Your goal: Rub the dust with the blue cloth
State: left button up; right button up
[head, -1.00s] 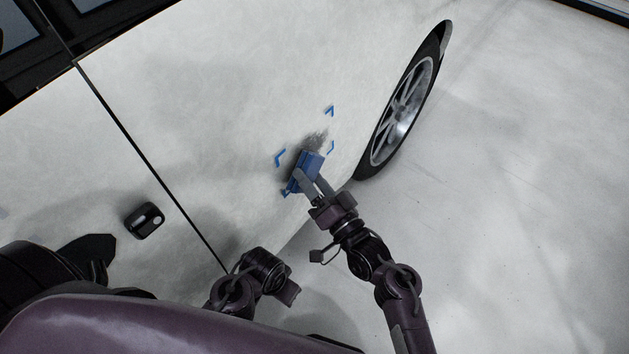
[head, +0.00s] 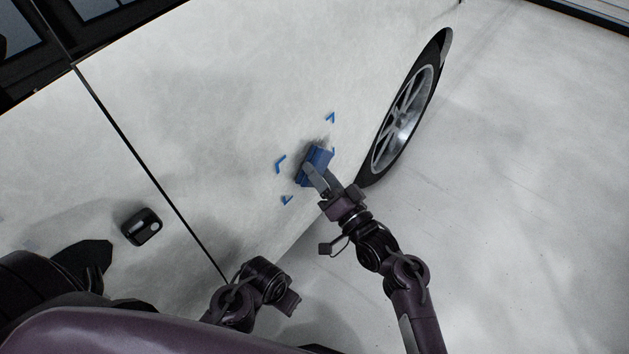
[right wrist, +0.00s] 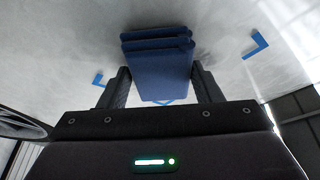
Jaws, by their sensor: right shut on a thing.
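The blue cloth (head: 312,161) is a folded pad lying against the white car panel (head: 215,110). My right gripper (head: 322,180) is shut on it, with one finger on each side, as the right wrist view shows of the cloth (right wrist: 158,72). The dust is a dark grey smudge (head: 322,143) just above the cloth's upper edge; the cloth hides part of this area. In the right wrist view a faint dark smudge (right wrist: 203,50) shows beside the cloth.
Blue corner marks (head: 280,163) surround the dusty spot; one is partly hidden by the cloth. A car wheel (head: 404,118) stands to the right. A black door handle piece (head: 142,227) sits at the lower left. The pale floor (head: 530,200) is clear on the right.

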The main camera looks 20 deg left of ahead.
aim_at(333, 139)
jog(key=shift+w+d+f+b, duration=0.1)
jog(key=shift+w+d+b, duration=0.35)
jog(key=shift+w, duration=0.75)
jog(key=shift+w+d+r+b, duration=0.1)
jog(key=shift+w+d+b, duration=0.3)
jog(key=shift+w, duration=0.8)
jog(key=shift+w+d+f+b, duration=0.1)
jog(key=shift+w+d+b, duration=0.3)
jog(key=shift+w, duration=1.15)
